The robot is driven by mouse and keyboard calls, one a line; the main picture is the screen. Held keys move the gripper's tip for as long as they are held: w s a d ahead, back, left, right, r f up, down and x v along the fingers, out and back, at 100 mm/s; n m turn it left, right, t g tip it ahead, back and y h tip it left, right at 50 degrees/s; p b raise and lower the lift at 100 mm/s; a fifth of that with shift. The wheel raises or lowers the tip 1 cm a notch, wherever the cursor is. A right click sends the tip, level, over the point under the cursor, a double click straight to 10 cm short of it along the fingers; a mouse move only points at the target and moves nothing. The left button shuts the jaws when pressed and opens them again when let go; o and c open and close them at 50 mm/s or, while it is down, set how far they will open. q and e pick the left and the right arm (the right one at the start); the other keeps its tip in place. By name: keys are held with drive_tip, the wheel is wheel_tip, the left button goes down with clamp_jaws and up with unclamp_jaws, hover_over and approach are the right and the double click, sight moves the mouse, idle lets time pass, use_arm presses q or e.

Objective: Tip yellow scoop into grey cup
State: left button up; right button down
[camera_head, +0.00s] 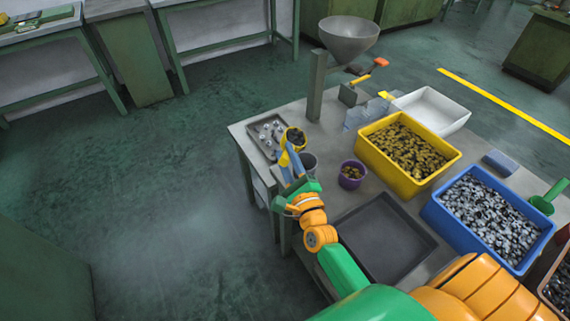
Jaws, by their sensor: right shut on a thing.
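My right gripper (291,160) reaches in from the lower right and is shut on the yellow scoop (285,141). The scoop is above the table's left side, with small dark pieces visible in its bowl. The grey cup (309,161) stands on the table just right of the gripper fingers, partly hidden by the gripper. The scoop's bowl shows above and slightly left of the cup in the picture; I cannot tell the exact height between them. My left gripper is not in view.
A purple cup (351,178) with brass-coloured pieces stands to the right. A small tray (257,127) with silvery parts lies behind the scoop. A yellow bin (397,179), a blue bin (463,229), a dark empty tray (385,240) and a funnel (348,43) crowd the table (318,112).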

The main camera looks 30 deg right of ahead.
drive_tip(key=s+f+m+h+b, duration=0.1)
drive_tip(key=m+h+b, duration=0.3)
drive_tip(key=b, duration=0.4)
drive_tip(key=s+d+f+m+t+h+b, duration=0.1)
drive_tip(key=m+h+b, duration=0.3)
drive_tip(key=m+b, duration=0.3)
drive_tip(key=s+d+f+m+h+b, duration=0.1)
drive_tip(key=m+h+b, duration=0.3)
drive_tip(key=b, duration=0.5)
drive_tip(key=shift+d+f+m+t, duration=0.15)
drive_tip(key=shift+m+t, duration=0.05)
drive_tip(key=shift+m, duration=0.4)
drive_tip(key=shift+d+f+m+t, duration=0.1)
drive_tip(key=shift+m+t, duration=0.1)
drive_tip(key=shift+m, duration=0.4)
